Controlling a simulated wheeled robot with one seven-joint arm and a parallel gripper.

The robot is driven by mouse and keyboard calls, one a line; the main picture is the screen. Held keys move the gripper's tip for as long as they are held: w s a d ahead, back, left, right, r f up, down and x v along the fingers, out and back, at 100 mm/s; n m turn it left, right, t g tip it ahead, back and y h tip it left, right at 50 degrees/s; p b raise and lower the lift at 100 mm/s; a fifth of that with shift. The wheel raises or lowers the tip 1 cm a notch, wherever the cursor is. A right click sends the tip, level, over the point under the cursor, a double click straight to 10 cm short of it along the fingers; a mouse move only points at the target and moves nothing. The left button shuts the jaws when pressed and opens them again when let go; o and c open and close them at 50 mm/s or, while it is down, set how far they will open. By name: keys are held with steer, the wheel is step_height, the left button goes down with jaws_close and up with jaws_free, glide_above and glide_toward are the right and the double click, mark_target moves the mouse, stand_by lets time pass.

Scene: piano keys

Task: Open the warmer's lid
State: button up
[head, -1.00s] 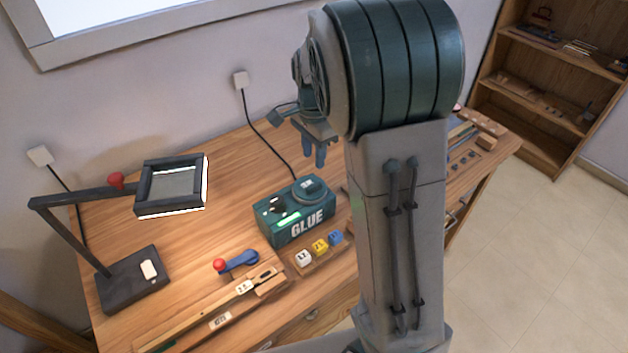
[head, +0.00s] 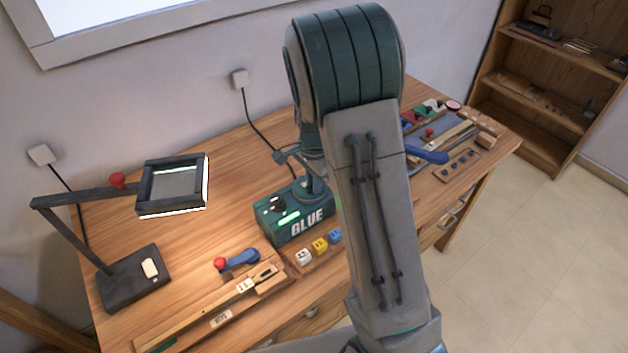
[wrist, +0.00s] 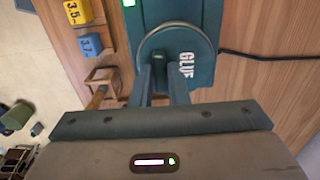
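The warmer is a dark green box (head: 282,226) marked GLUE with a lit green bar, standing on the desk. In the wrist view the warmer (wrist: 205,14) lies ahead of my gripper. Its round green lid (wrist: 205,45) is down on the top right part of the box. My gripper (wrist: 161,72) is over the lid, with its two fingers apart and pointing down at the middle of the lid. The lid's knob is mostly hidden between the fingers, and I cannot tell whether they touch it. My arm hides part of the lid in the head view.
Numbered blocks, with a yellow one (head: 320,245), sit in a wooden holder before the warmer. A black cord (wrist: 270,54) runs behind the warmer.

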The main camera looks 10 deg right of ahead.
jaws_close()
steer(key=w+d+b, duration=0.1)
steer(key=w+d, duration=0.2)
steer(key=d, duration=0.4)
steer(key=o, duration=0.5)
jaws_free()
steer(key=shift+o, duration=0.2)
step_height(320, 180, up, 14)
steer(key=shift+b, duration=0.45)
steer(key=shift+s, duration=0.1)
steer(key=s+a+n+t, duration=0.1)
steer(key=s+a+n, duration=0.2)
steer(key=s, duration=0.9)
steer(key=s+a+n+t, duration=0.2)
steer(key=s+a+n, duration=0.2)
steer(key=s+n, duration=0.6)
steer(key=s, duration=0.3)
steer(key=shift+n, duration=0.3)
